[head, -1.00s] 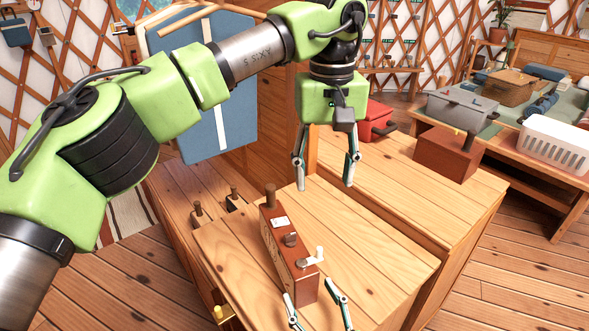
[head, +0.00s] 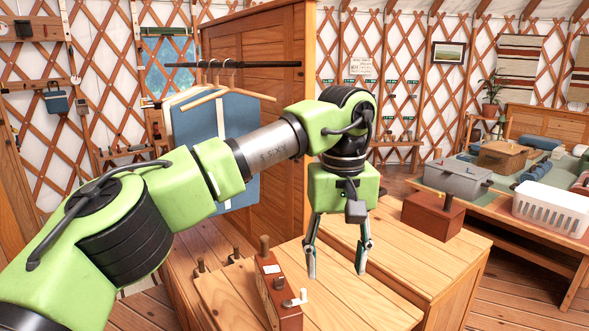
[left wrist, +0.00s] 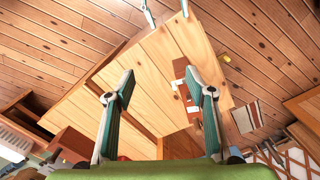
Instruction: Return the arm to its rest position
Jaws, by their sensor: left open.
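My left gripper (head: 337,272) hangs pointing down over the wooden cabinet top (head: 365,308), to the right of a brown box with a white lever (head: 288,318). Its two fingers are apart, with nothing between them. In the left wrist view the same gripper (left wrist: 160,92) is open and empty, and the brown box (left wrist: 180,70) shows partly behind its right finger. My right gripper (left wrist: 167,11) shows only as two spread fingertips at the top edge of the left wrist view. It is out of the head view.
A white basket (head: 552,210) sits on the table beyond. A tall wooden wardrobe (head: 262,110) and a blue hanging garment bag (head: 205,130) stand behind my left arm.

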